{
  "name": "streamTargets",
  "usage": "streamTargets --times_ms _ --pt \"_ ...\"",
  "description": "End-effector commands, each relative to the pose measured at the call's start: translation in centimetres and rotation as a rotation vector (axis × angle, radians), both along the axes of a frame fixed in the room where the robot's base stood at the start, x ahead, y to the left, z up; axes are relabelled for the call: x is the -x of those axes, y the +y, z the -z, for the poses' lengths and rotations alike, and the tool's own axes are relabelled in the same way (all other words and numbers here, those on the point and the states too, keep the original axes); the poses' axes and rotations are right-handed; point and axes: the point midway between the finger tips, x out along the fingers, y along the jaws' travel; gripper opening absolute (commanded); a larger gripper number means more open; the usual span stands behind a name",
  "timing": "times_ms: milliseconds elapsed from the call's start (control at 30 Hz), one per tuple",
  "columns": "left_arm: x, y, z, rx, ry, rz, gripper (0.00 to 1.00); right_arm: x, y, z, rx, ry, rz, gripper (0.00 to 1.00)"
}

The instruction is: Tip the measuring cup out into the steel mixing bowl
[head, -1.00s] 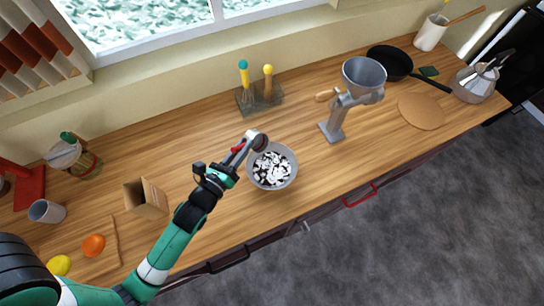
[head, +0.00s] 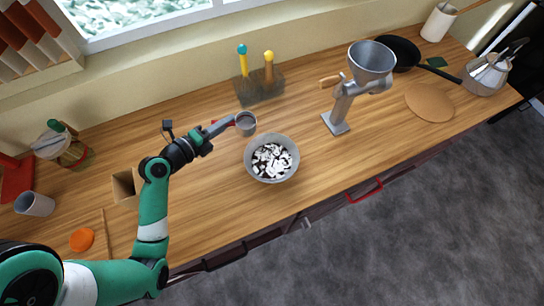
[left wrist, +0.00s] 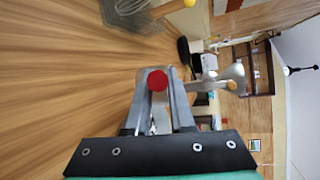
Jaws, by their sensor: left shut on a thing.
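The steel mixing bowl (head: 248,160) stands on the wooden counter in the head view, with white and dark pieces in it. The small grey measuring cup (head: 246,124) is up and left of the bowl, apart from it and looking upright. My left gripper (head: 229,122) is shut on the cup's red handle. In the left wrist view the fingers (left wrist: 158,90) close on the red handle end (left wrist: 157,80). I cannot clearly see what is inside the cup. My right gripper is in neither view.
A utensil block (head: 262,88) stands behind the cup. A cardboard box (head: 124,185) is at left. The counter before the mill is clear.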

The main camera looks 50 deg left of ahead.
Motion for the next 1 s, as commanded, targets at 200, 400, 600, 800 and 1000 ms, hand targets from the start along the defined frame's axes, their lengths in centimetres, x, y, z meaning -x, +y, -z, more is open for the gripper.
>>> streamTargets --times_ms 200,400,600,800,1000 --pt "0.0 1.4 2.3 0.144 -0.002 0.0 0.0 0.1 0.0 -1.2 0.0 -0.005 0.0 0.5" --pt "0.0 1.9 3.6 0.204 -0.006 0.003 0.0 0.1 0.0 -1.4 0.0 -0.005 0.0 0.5" --pt "0.0 2.0 3.9 0.214 -0.005 0.003 0.0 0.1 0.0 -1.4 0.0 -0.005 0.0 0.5" --pt "0.0 2.0 3.9 0.213 -0.005 0.003 0.0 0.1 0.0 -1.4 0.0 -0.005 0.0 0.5" --pt "0.0 1.9 3.8 0.213 -0.005 0.002 0.0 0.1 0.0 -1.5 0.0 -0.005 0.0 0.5"
